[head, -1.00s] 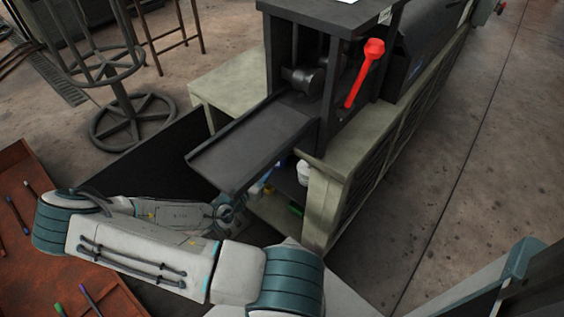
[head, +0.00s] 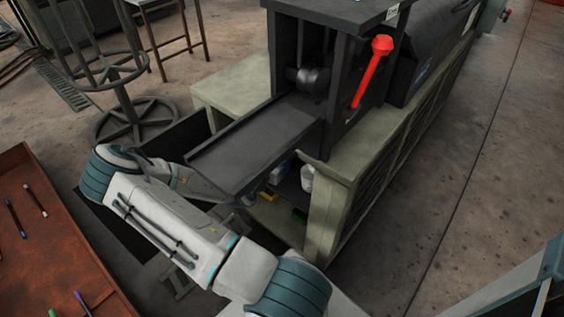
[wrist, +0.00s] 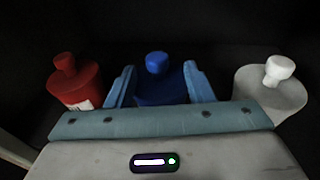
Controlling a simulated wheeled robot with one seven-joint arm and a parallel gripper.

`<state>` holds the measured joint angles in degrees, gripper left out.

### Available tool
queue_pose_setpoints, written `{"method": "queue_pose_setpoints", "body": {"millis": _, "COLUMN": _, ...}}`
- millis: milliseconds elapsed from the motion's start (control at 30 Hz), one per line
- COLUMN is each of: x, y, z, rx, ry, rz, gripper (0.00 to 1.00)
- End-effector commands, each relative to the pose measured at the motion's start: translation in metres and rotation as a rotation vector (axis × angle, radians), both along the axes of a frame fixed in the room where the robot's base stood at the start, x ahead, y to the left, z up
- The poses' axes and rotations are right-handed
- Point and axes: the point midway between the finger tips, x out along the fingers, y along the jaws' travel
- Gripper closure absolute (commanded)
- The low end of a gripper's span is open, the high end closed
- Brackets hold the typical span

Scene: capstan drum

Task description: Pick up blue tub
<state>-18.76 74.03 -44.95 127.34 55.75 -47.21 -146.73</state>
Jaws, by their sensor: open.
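In the wrist view, the blue tub (wrist: 160,88), with a rounded blue cap on top, stands in a dark space straight ahead of my gripper (wrist: 160,78). My gripper's two light blue fingers are open, one on each side of the tub. I cannot tell whether either finger touches it. The tub's lower part is hidden behind my gripper's body.
A red bottle (wrist: 75,82) stands left of the tub and a white bottle (wrist: 272,88) right, both close to my fingers. The dark chute (head: 255,145) overhangs the shelf opening. A yellow item (head: 268,196) and a white container (head: 307,178) show below it.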

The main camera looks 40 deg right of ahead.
Motion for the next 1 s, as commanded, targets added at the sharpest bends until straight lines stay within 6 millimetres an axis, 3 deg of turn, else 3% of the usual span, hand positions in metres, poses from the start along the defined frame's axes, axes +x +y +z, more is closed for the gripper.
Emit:
{"method": "queue_pose_setpoints", "body": {"millis": 233, "x": 0.011, "y": -0.028, "z": -0.004, "rx": 0.001, "ry": -0.002, "rz": -0.003, "gripper": 0.52}}
{"method": "queue_pose_setpoints", "body": {"millis": 533, "x": 0.013, "y": -0.032, "z": -0.003, "rx": 0.000, "ry": 0.000, "rz": 0.000, "gripper": 0.52}}
{"method": "queue_pose_setpoints", "body": {"millis": 567, "x": 0.013, "y": -0.032, "z": -0.003, "rx": 0.000, "ry": 0.000, "rz": 0.000, "gripper": 0.55}}
{"method": "queue_pose_setpoints", "body": {"millis": 733, "x": 0.013, "y": -0.032, "z": -0.003, "rx": 0.000, "ry": 0.000, "rz": 0.000, "gripper": 1.00}}
{"method": "queue_pose_setpoints", "body": {"millis": 1000, "x": 0.013, "y": -0.032, "z": -0.003, "rx": -0.001, "ry": -0.001, "rz": 0.000, "gripper": 1.00}}
